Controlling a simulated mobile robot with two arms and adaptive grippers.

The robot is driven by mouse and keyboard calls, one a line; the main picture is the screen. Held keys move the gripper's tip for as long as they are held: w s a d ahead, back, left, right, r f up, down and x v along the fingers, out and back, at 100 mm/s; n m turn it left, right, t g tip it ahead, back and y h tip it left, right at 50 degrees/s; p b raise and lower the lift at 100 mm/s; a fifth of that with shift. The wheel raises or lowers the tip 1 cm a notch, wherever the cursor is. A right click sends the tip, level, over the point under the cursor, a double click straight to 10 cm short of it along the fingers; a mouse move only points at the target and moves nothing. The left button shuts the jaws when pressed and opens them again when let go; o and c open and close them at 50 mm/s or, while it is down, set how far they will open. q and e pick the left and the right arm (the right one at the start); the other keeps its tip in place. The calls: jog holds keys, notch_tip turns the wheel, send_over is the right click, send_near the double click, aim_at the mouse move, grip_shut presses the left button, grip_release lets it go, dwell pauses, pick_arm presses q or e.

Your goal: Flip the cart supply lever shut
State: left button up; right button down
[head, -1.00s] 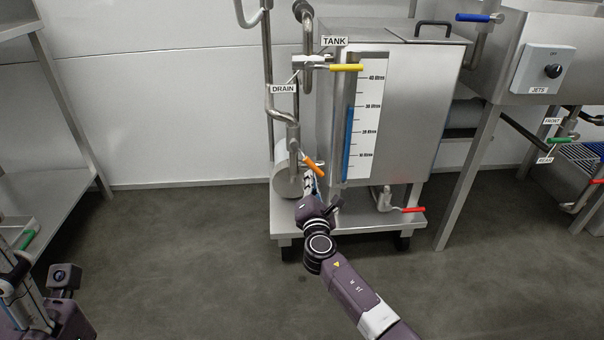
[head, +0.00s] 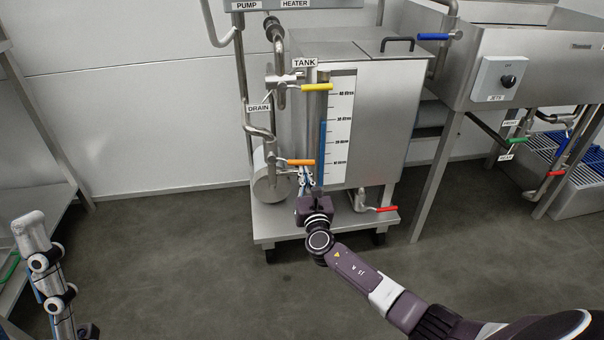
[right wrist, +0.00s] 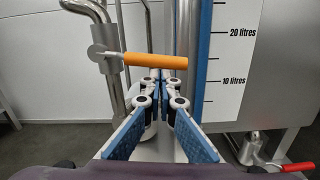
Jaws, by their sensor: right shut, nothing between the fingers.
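The orange lever (head: 301,162) is on the pipe at the left front of the tank cart (head: 283,221). Its handle lies level, pointing right, across the pipe. It also shows in the right wrist view (right wrist: 155,61), just beyond my fingertips. My right gripper (head: 304,180) is shut and empty, just below the orange handle; in the right wrist view its blue-padded fingers (right wrist: 161,80) point toward it. I cannot tell whether they touch. My left gripper (head: 45,270) is partly seen at the lower left, away from the cart; its opening is unclear.
A yellow lever (head: 317,87) sits higher, by the TANK and DRAIN labels. A red lever (head: 382,209) is low at the right. The steel tank (head: 375,110) has a level gauge. A sink with a jets switch box (head: 501,79) stands right. Floor in front is clear.

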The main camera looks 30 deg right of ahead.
pick_arm(q)
jog(key=w+d+f+g+y+p, duration=0.1)
jog(key=w+f+g, duration=0.2)
jog(key=w, duration=0.3)
jog(key=shift+w+d+f+g+y, duration=0.15)
jog(key=shift+w+f+g+y, duration=0.2)
jog(key=shift+f, duration=0.45)
pick_arm(e)
jog(key=shift+d+r, duration=0.2)
jog(key=shift+r, duration=0.6)
